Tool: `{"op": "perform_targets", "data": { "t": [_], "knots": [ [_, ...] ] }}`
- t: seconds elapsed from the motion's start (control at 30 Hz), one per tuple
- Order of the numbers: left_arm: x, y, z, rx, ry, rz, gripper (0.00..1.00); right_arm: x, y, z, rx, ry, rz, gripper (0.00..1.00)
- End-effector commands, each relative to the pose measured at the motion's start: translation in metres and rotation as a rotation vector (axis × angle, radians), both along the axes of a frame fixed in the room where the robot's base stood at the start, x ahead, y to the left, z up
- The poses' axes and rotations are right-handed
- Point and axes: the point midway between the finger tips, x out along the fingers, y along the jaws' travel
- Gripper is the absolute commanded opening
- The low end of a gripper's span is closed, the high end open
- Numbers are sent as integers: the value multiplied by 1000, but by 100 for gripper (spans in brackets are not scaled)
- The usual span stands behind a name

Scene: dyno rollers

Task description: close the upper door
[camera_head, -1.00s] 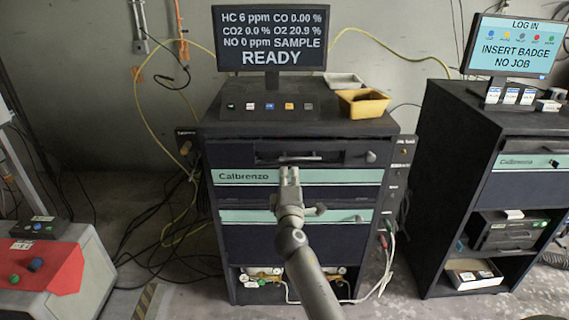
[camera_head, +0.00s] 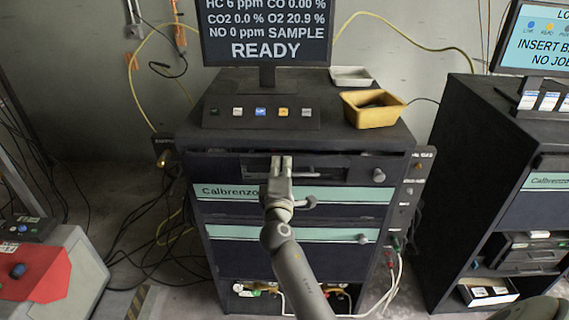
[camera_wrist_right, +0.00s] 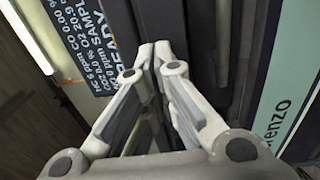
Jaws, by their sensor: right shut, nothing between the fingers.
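The dark cabinet (camera_head: 195,130) stands in front of me. At its top front is a dark panel (camera_head: 345,172) with a slot-like recess and a round knob at its right. Below it runs the Calbrenzo-striped panel (camera_head: 345,195). I cannot tell for sure which of these is the upper door, or how far it stands open. My right gripper (camera_head: 281,160) is shut and empty, its fingertips in front of the dark top panel. In the right wrist view its fingertips (camera_wrist_right: 153,55) meet close to the dark cabinet front; contact is unclear. My left gripper is out of view.
A yellow bin (camera_head: 372,112), a pale tray (camera_head: 351,76), a button strip (camera_head: 262,116) and a monitor (camera_head: 265,35) stand on top. A second cabinet (camera_head: 455,190) is at the right. Cables hang beside the cabinet, and a red-topped unit (camera_head: 40,270) is at left.

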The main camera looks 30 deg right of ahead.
Motion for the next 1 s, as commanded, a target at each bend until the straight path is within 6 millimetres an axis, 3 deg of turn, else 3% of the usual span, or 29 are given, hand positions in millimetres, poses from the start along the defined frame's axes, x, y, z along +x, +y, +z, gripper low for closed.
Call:
{"op": "perform_targets", "data": {
  "t": [0.43,0.8,1.0],
  "knots": [
    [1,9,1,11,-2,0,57,0,1,1,1,2,0,0],
    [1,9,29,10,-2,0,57,14,-7,7,33,55,0,0],
    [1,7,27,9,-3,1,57,15,-8,3,38,61,0,0]
  ]
}}
